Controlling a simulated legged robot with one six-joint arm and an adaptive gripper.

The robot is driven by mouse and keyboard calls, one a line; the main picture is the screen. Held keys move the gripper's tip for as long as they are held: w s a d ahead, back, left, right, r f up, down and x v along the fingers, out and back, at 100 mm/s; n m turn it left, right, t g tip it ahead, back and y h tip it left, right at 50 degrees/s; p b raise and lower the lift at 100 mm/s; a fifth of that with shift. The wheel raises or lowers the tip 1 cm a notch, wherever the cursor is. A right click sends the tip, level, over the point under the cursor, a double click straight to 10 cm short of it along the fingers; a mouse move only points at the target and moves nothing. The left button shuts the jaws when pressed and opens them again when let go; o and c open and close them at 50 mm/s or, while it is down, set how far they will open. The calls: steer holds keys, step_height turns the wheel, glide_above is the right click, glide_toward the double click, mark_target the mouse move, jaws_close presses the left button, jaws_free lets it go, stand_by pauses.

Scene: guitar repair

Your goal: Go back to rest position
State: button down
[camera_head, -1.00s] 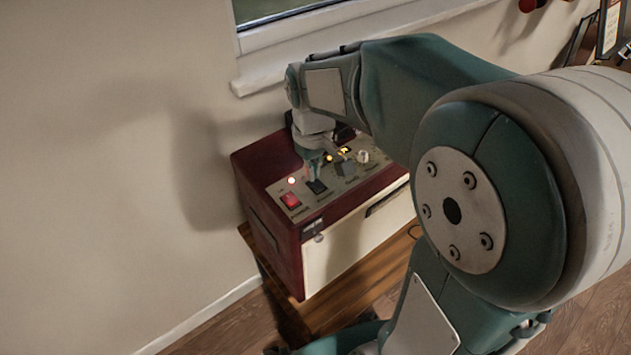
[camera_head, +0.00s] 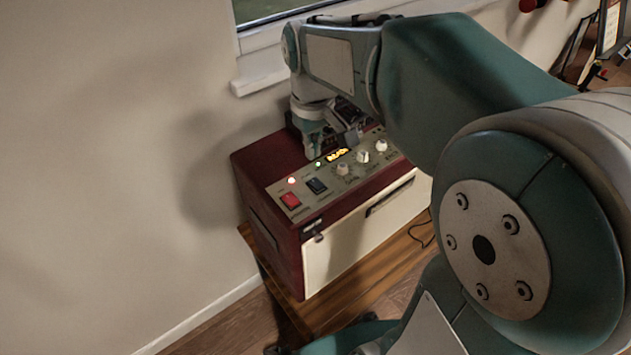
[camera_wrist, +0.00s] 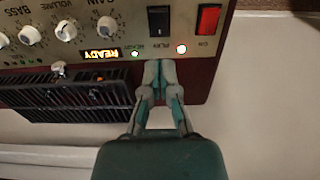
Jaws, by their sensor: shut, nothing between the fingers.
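My gripper (camera_head: 312,152) is above the rear part of a dark red amplifier (camera_head: 250,166), clear of its switches. In the wrist view my gripper (camera_wrist: 160,66) has its fingertips together with nothing between them, near the panel edge below the black switch (camera_wrist: 159,21). The amplifier's panel has a lit red switch (camera_head: 291,200), a black switch (camera_head: 317,186), several white knobs and a display (camera_wrist: 101,54) reading "READY". Whether the fingertips touch the amplifier I cannot tell.
The amplifier stands on a wooden stand (camera_head: 340,310) against a pale wall (camera_head: 110,130). A window sill (camera_head: 262,80) runs close behind my arm. A black vented part (camera_wrist: 60,95) lies behind the panel. Open floor shows at the lower left.

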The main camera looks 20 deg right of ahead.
stand_by(0.4)
steer(key=s+r+m+t, duration=0.1)
steer(key=s+m+t, duration=0.2)
steer(key=s, duration=1.1)
steer(key=t, duration=0.2)
steer(key=shift+r+m+t, duration=0.2)
steer(key=shift+m+t, duration=0.1)
